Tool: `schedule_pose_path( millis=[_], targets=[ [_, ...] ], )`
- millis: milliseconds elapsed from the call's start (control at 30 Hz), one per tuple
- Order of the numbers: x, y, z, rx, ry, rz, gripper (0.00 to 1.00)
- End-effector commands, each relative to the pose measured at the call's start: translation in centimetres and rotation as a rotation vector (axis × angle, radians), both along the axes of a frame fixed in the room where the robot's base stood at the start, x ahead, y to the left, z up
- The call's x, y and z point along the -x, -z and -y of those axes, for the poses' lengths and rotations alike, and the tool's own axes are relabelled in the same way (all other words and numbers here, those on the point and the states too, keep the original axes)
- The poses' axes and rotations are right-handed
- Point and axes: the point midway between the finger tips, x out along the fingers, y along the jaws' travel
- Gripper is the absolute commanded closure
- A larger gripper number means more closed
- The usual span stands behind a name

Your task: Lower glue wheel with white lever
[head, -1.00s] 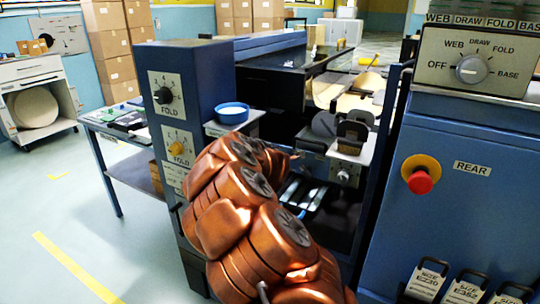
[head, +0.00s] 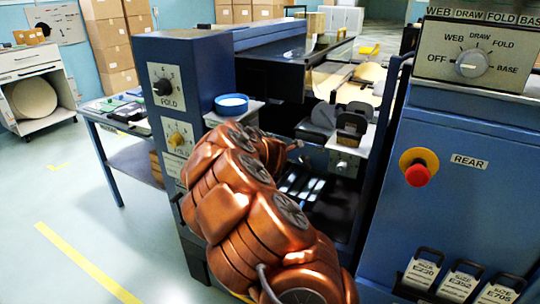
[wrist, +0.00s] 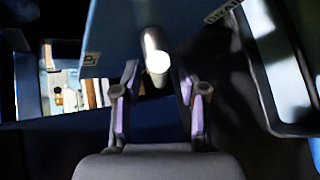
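A pale rod with a bright white rounded end (wrist: 157,62), which looks like the white lever, points toward the wrist camera in the wrist view. My gripper (wrist: 158,88) is open, with one finger on each side of the rod's end. I see a gap on both sides and no clear contact. In the head view my copper-coloured arm reaches into the machine, and its gripper end is mostly hidden behind the arm links.
The REAR panel with a red button (head: 417,175) stands right.

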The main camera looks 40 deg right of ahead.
Motion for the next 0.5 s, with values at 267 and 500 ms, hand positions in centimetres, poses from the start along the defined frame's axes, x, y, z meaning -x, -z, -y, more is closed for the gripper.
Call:
schedule_pose_path(
  millis=[267, 500],
  targets=[
    [0.1, -0.1, 0.0, -0.001, 0.0, 0.001, 0.58],
    [1.2, -1.1, -1.1, 0.002, 0.002, 0.001, 0.58]
  ],
)
